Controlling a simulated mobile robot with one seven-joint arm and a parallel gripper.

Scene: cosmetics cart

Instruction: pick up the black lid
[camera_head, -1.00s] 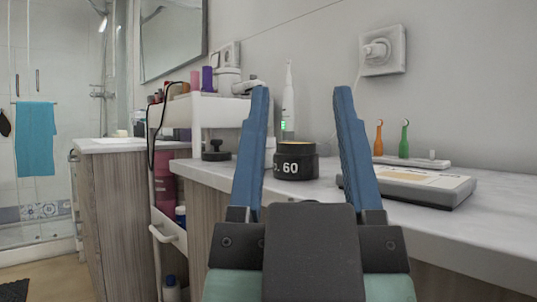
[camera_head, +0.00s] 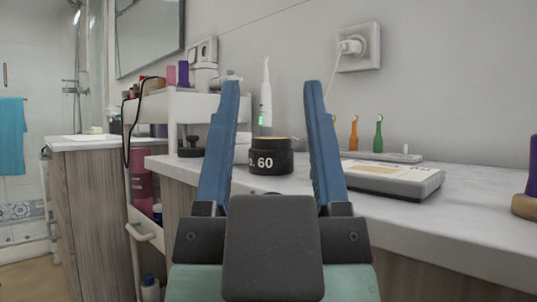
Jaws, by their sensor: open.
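A small black lid with a knob on top (camera_head: 191,147) lies on the white counter, left of my gripper and close to the cart. A black jar marked "60" (camera_head: 270,158) with a gold-coloured rim stands upright on the counter. My gripper (camera_head: 271,90) is open, its two blue fingers pointing forward and up. The jar shows between the fingers, beyond them; nothing is held. The lid appears outside the left finger, apart from it.
A white electric toothbrush (camera_head: 265,103) stands behind the jar. A flat grey device (camera_head: 393,178) and orange and green brush heads (camera_head: 378,135) are on the right. A purple-topped object (camera_head: 531,175) stands at the right edge. A cart (camera_head: 205,107) with bottles is on the left.

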